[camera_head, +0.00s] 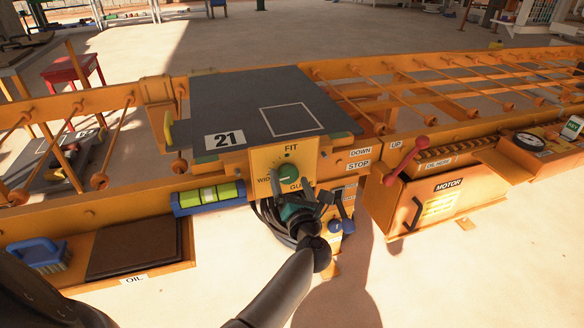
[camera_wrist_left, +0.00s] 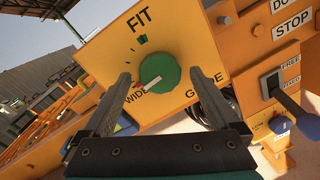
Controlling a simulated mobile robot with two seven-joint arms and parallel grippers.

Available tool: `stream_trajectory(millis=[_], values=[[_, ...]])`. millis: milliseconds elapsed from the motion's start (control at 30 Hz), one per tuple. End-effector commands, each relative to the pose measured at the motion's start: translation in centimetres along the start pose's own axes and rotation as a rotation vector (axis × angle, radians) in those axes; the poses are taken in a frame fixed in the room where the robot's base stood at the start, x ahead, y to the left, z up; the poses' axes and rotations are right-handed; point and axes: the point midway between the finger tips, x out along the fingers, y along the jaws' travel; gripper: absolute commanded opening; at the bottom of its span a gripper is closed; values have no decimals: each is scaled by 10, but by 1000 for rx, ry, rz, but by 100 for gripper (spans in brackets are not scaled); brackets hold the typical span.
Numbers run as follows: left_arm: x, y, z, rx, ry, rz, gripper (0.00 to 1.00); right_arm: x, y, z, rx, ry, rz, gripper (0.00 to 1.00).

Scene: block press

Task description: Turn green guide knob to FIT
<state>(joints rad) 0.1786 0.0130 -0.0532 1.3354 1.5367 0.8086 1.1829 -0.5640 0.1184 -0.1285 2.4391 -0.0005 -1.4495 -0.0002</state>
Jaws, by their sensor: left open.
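The green guide knob (camera_head: 288,172) sits on a yellow plate (camera_head: 264,160) marked FIT at the top, WIDE at left and GUIDE at right. In the left wrist view the knob (camera_wrist_left: 165,72) shows large, and its pale pointer is turned toward WIDE. FIT (camera_wrist_left: 139,19) is printed at the upper left there. My left gripper (camera_head: 293,200) is just below and in front of the knob. In the wrist view its open fingers (camera_wrist_left: 160,80) stand either side of the knob, with nothing held; whether they touch it I cannot tell. My right gripper is not in view.
A dark table (camera_head: 245,95) marked 21 lies above the plate. A red-knobbed handle (camera_head: 405,180) is farther right. A green-and-blue level (camera_head: 208,196) lies to the left.

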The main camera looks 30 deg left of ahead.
Motion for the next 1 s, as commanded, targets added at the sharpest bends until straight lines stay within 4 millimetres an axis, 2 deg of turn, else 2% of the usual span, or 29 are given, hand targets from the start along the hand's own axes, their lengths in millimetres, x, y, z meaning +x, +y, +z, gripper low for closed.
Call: stream_trajectory(millis=[467, 1000], values=[[3, 4, -2, 0, 1, 0, 94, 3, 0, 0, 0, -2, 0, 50], [2, 4, -2, 0, 0, 1, 33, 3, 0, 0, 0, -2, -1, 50]])
